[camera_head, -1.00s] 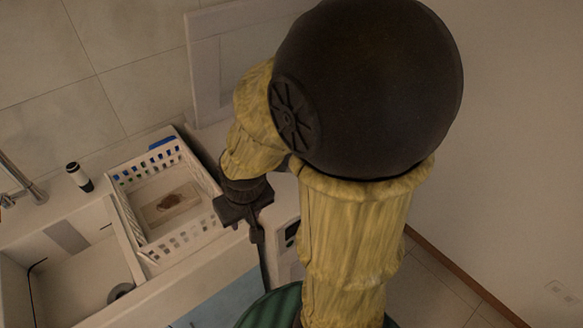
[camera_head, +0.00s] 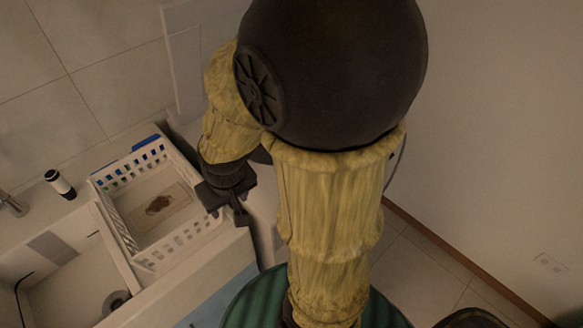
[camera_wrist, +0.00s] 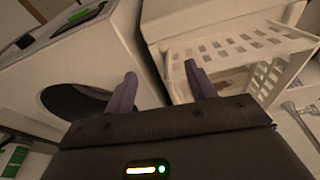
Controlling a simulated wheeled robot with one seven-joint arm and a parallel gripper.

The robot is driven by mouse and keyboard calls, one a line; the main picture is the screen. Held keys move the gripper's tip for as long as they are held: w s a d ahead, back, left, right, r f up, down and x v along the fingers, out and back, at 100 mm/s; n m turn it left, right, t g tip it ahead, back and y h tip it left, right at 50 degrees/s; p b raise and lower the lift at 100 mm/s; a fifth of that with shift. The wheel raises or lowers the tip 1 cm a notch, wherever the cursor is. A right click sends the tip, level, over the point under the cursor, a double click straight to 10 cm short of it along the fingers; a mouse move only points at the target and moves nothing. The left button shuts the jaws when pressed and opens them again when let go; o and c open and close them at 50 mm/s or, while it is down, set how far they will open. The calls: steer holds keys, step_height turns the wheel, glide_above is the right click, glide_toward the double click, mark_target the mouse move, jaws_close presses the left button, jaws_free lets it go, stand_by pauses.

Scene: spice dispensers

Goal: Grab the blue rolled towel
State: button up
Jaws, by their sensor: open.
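I cannot make out a rolled towel for certain. A small blue item (camera_head: 146,142) shows at the back rim of the white basket, too small to tell what it is. My gripper (camera_head: 238,214) hangs just right of the basket in the head view, clear of the blue item. In the wrist view my gripper (camera_wrist: 161,72) is open, with its two purple-grey fingers apart and nothing between them.
The white perforated basket (camera_head: 183,237) stands on the counter beside a sink (camera_head: 70,290); it also shows in the wrist view (camera_wrist: 236,42). A black-and-white bottle (camera_head: 60,184) stands left of it. A white appliance with a dark round opening (camera_wrist: 72,100) is left of my gripper.

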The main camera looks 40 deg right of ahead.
steer(key=w+d+f+m, duration=0.4)
steer(key=w+d+m, duration=0.25)
steer(key=d, duration=0.35)
steer(key=w+d+f+m, duration=0.3)
steer(key=w+d+m, duration=0.2)
steer(key=w+d, duration=0.45)
steer(key=d+f+m, duration=0.3)
steer(key=d, duration=0.4)
steer(key=s+d+f+m+t, duration=0.1)
steer(key=d+f+m, duration=0.2)
steer(key=d, duration=0.4)
steer(key=shift+s+d+f+p, duration=0.2)
steer(key=shift+d+f+p, duration=0.15)
steer(key=shift+f+p, duration=0.15)
steer(key=shift+f, duration=0.1)
steer(key=p+x, duration=0.1)
steer(key=x, duration=1.1)
steer(key=shift+a+p, duration=0.1)
steer(key=shift+p, duration=0.25)
